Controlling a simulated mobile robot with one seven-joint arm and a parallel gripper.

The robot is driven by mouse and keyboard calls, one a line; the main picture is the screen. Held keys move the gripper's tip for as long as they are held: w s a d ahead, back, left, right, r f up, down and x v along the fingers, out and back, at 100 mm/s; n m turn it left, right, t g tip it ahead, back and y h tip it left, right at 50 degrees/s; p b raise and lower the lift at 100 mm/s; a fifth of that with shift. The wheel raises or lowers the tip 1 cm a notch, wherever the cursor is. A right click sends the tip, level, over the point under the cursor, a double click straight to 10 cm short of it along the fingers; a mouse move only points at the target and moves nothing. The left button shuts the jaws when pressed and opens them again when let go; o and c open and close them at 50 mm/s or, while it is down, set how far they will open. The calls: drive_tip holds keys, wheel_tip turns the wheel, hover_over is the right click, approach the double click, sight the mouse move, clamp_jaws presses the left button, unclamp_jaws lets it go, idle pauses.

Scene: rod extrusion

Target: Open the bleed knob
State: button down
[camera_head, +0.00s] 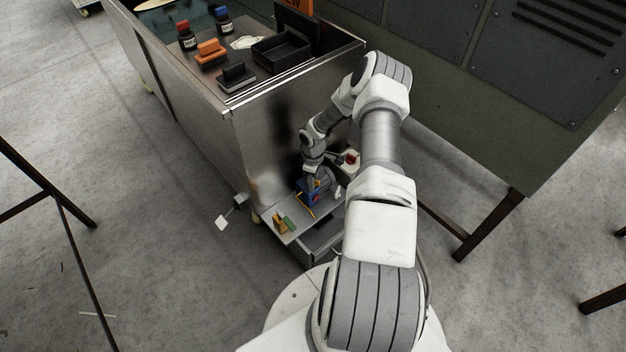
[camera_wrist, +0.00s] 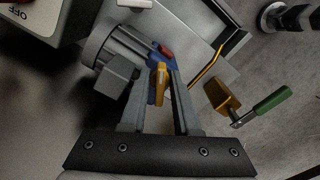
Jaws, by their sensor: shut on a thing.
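My gripper (camera_wrist: 163,80) is shut on a narrow yellow piece, seemingly the bleed knob (camera_wrist: 158,88), which stands between its two fingers in the wrist view. The knob sits at a small blue pump body (camera_wrist: 160,62) with a red part behind it. A grey ribbed motor (camera_wrist: 112,58) joins the pump on the left. In the head view my gripper (camera_head: 313,178) reaches down to the blue pump (camera_head: 312,192) on a low shelf. The knob cannot be made out there.
A yellow valve (camera_wrist: 222,95) with a green handle (camera_wrist: 268,104) stands right of the fingers, near a bent yellow pipe (camera_wrist: 205,68). A box marked OFF (camera_wrist: 35,18) is at upper left. The metal cabinet (camera_head: 255,135) rises behind the shelf; a dark machine (camera_head: 500,120) stands right.

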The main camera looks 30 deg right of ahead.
drive_tip(key=shift+n, duration=0.9)
drive_tip(key=shift+n, duration=1)
drive_tip(key=shift+n, duration=1)
drive_tip(key=shift+n, duration=1)
drive_tip(key=shift+d, duration=0.1)
